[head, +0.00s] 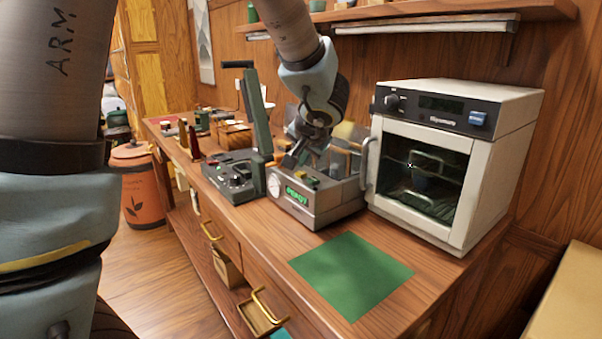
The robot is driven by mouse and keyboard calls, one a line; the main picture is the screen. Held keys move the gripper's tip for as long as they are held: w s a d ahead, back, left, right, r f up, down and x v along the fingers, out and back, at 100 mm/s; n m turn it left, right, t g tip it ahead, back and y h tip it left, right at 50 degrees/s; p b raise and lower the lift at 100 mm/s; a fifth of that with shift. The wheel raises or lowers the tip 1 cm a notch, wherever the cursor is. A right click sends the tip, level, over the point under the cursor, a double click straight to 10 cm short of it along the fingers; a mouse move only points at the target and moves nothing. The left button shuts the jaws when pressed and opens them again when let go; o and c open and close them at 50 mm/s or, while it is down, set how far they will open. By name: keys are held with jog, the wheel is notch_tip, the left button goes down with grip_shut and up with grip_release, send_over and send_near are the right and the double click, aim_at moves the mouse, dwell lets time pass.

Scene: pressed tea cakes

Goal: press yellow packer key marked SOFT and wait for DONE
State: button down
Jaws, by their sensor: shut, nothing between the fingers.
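The packer (318,203) is a grey machine on the wooden counter, left of the white oven. Its front has a round dial and a lit green display (297,193) that seems to read READY. Small coloured keys (311,182) sit on its top, with red and green showing. I cannot pick out the yellow SOFT key for sure or read any key marking. My gripper (289,163) is shut and empty, pointing down close above the left rear of the key area. I cannot tell whether its tips touch a key.
A dark machine with a tall green lever (257,115) stands just left of the packer. The white oven (415,225) stands close on the right. A green mat (352,272) lies bare in front. A shelf (440,20) hangs above. An orange bin (143,195) stands on the floor.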

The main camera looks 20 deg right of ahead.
aim_at(300, 174)
jog(key=shift+f+b, duration=0.9)
jog(key=shift+b, duration=0.65)
dwell(0.7)
jog(key=shift+r, duration=0.1)
jog(key=shift+r+p, duration=0.4)
jog(key=shift+r, duration=0.4)
jog(key=shift+r+p, duration=1.55)
jog(key=shift+r, duration=1)
